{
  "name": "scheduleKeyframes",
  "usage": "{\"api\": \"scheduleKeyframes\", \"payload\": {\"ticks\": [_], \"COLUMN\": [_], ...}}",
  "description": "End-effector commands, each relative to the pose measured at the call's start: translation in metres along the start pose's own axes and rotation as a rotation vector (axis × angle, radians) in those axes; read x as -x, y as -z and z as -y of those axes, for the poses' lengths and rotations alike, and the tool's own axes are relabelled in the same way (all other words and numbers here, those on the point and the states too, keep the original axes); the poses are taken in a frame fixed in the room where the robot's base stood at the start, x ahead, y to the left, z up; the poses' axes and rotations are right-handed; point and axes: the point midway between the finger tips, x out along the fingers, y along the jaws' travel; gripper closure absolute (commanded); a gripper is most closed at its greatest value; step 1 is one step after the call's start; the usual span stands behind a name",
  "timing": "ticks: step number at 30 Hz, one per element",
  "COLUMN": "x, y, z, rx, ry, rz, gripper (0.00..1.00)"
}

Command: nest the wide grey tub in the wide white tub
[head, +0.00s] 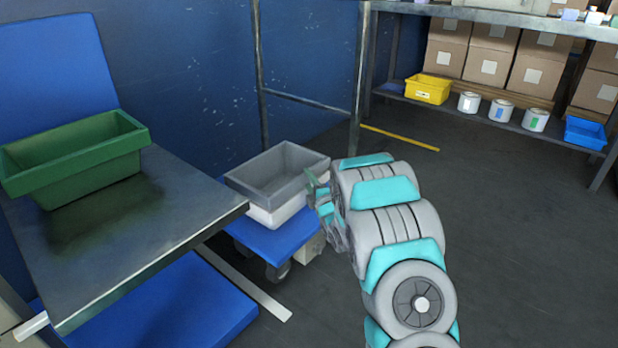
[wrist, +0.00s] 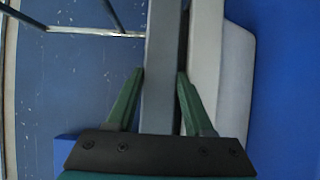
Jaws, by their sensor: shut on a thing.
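The wide grey tub (head: 250,194) is upright and empty, directly over the wide white tub (head: 279,214) in the head view. The white tub's side shows below the grey one; its inside is hidden. I cannot tell how deep the grey tub sits in it. My gripper (head: 317,186) is at the grey tub's right end. In the wrist view my gripper (wrist: 160,74) is shut on the grey tub's wall (wrist: 164,40), one green finger on each side. The white tub (wrist: 236,70) shows just to the right, with a narrow dark gap between.
The white tub stands on a blue wheeled dolly (head: 262,240). A metal table (head: 180,205) with a green bin (head: 85,165) stands close on the left. A shelf rack (head: 470,112) with boxes, cans and small bins is at the back right. The floor at right is clear.

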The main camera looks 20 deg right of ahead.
Motion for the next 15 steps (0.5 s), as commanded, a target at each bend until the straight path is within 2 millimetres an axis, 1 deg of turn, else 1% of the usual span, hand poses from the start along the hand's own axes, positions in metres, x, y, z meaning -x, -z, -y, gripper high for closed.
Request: {"api": "scheduleKeyframes", "payload": {"ticks": [7,8,15], "x": [-0.0003,-0.0003,-0.0001], "y": [-0.0002,-0.0002,0.0000], "z": [-0.0010,-0.0010,-0.0001], "rx": [0.000,0.000,0.000], "ry": [-0.003,-0.003,-0.002], "rz": [0.000,0.000,0.000], "gripper": [1.00,0.46,0.19]}}
